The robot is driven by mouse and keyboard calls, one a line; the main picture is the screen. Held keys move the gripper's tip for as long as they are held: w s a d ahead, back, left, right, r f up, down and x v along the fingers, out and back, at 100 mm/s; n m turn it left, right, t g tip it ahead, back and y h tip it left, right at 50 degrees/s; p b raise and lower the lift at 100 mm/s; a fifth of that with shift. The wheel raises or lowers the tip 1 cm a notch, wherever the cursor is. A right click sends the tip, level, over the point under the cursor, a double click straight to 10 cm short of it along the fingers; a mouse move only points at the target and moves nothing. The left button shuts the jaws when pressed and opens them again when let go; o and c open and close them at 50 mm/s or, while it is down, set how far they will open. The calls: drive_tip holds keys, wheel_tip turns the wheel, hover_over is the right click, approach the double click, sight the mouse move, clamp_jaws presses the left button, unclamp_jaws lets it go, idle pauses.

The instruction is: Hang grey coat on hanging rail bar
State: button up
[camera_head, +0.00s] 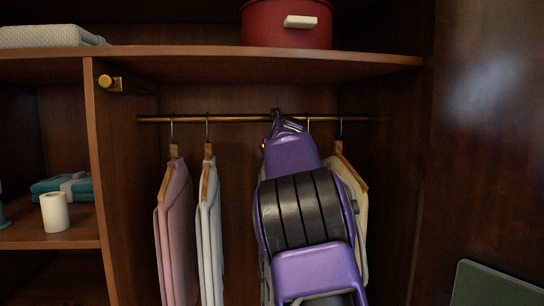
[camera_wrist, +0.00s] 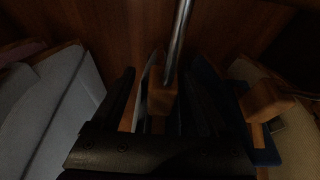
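The brass-coloured hanging rail bar (camera_head: 240,118) runs across the wardrobe compartment. My gripper (camera_wrist: 160,95) is at rail height, mostly hidden behind my purple arm in the head view. In the wrist view its two dark fingers stand apart, on either side of a wooden hanger neck (camera_wrist: 162,100) with a metal hook (camera_wrist: 178,40). A gap shows on the left of the neck, so the gripper looks open around it. A thin pale garment edge shows beside that neck; I cannot tell for certain that it is the grey coat. Where the hook meets the bar is not visible.
A pink garment (camera_head: 175,230) and a pale grey-white one (camera_head: 208,235) hang left of my arm, a cream one (camera_head: 350,200) right of it. A dark blue garment (camera_wrist: 265,145) is close by my right finger. A shelf (camera_head: 200,65) with a red pot (camera_head: 287,30) is above.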

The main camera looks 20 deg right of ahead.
drive_tip(key=shift+o, duration=1.4)
drive_tip(key=shift+r, duration=0.1)
drive_tip(key=shift+f, duration=0.25)
drive_tip(key=v, duration=1.7)
drive_tip(key=shift+s+r+b, duration=0.2)
drive_tip(key=shift+r+b, duration=0.1)
drive_tip(key=shift+b, duration=0.05)
